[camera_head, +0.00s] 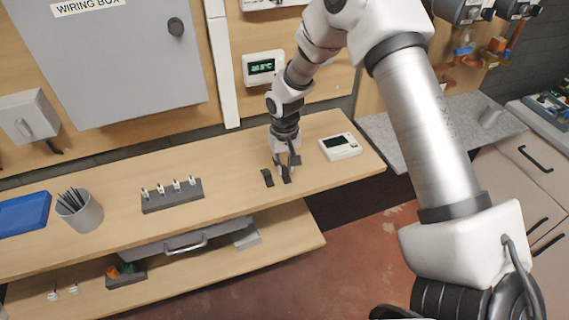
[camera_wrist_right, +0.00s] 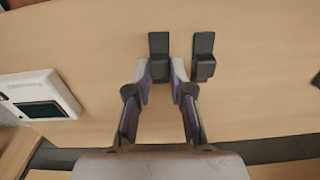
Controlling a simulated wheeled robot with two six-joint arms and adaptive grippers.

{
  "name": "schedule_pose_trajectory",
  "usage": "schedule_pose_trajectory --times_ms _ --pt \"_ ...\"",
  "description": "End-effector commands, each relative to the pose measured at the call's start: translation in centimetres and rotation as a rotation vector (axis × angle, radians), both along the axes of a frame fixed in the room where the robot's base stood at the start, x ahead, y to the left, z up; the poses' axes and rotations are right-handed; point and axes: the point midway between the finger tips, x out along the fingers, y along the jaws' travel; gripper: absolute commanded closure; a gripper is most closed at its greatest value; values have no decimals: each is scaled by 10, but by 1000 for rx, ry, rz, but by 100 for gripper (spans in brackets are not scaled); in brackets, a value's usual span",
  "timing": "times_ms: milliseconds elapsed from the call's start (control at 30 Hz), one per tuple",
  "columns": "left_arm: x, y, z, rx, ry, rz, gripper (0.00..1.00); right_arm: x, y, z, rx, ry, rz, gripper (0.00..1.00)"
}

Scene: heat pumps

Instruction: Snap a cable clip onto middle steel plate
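My right gripper (camera_head: 284,168) reaches down to the wooden shelf. In the right wrist view the right gripper (camera_wrist_right: 160,72) has its fingertips on both sides of the raised block of a black clip (camera_wrist_right: 159,44), close against it with no clear gap. That clip (camera_head: 287,175) shows at the fingers in the head view, still at shelf level. A second, similar black clip (camera_wrist_right: 203,58) lies just beside it, outside the fingers; in the head view this clip (camera_head: 267,178) is to the left. I cannot make out a middle steel plate for sure. My left gripper is not in view.
A white thermostat-like device (camera_head: 341,147) lies right of the clips. Left along the shelf are a grey block with several small upright pieces (camera_head: 172,196), a grey cup (camera_head: 80,213) and a blue tray (camera_head: 24,213). A grey wiring box (camera_head: 120,70) hangs behind.

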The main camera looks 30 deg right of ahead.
Motion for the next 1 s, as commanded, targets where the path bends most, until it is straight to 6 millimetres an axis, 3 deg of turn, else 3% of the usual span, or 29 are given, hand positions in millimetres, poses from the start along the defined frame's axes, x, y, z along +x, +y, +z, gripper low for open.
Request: schedule_pose_trajectory --times_ms 1000 --pt "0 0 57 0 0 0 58 0 0 61 0 1 0 100"
